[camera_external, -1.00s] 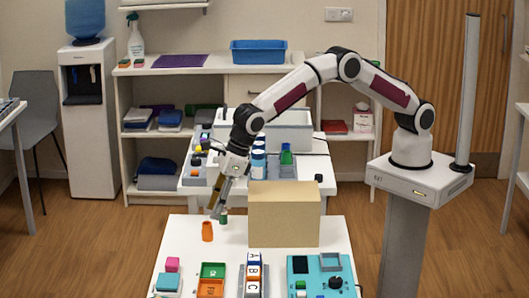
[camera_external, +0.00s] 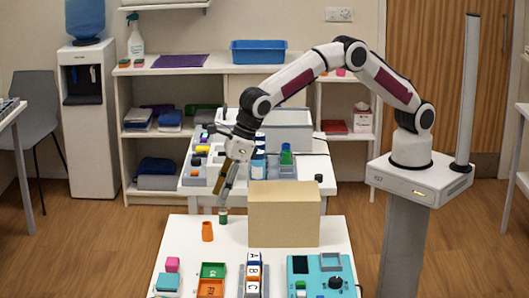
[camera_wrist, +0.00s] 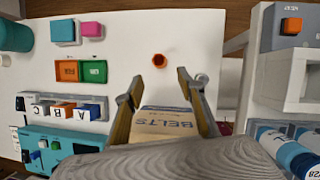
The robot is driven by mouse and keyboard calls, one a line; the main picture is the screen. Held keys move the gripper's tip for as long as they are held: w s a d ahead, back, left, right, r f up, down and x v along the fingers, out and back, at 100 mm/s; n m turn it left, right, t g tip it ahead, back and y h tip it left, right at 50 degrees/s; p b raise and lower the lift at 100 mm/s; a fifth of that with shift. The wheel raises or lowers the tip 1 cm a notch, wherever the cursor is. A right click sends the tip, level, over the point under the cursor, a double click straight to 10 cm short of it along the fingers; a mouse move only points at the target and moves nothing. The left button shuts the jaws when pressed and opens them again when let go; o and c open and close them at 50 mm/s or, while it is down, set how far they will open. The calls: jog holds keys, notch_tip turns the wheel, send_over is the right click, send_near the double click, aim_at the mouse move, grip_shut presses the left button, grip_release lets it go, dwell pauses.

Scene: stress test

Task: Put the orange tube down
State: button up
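The orange tube (camera_external: 207,231) stands upright on the white table, near its far left edge. My gripper (camera_external: 224,204) is above the far edge of the table, up and to the right of the tube in the external view. In the wrist view its two fingers (camera_wrist: 154,87) are spread with nothing held between them. A small green item (camera_external: 223,219) sits just below the fingertips in the external view; whether they touch it I cannot tell.
A cardboard box (camera_external: 284,216), marked BELTS in the wrist view (camera_wrist: 160,123), stands right of my gripper. Green (camera_external: 213,270) and orange (camera_external: 210,288) trays, lettered blocks (camera_external: 253,271) and a teal panel (camera_external: 318,280) occupy the near side.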

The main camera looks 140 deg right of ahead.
jog(key=shift+r, duration=0.1)
jog(key=s+a+r+m, duration=0.65)
jog(key=s+r, duration=0.25)
jog(key=s, duration=0.2)
jog(key=s+a+r+m, duration=0.5)
jog(key=s+r+m, duration=0.3)
jog(key=s+r, duration=0.2)
jog(key=s+a+f+m+y, duration=0.1)
jog(key=s+a+m, duration=0.2)
jog(key=s+m, duration=0.4)
jog(key=s+a+f+m+t+y, duration=0.1)
jog(key=s+m, duration=0.7)
jog(key=s, duration=1.3)
jog(key=shift+a+f+t, duration=0.3)
jog(key=shift+a+f, duration=0.3)
jog(key=shift+a, duration=0.65)
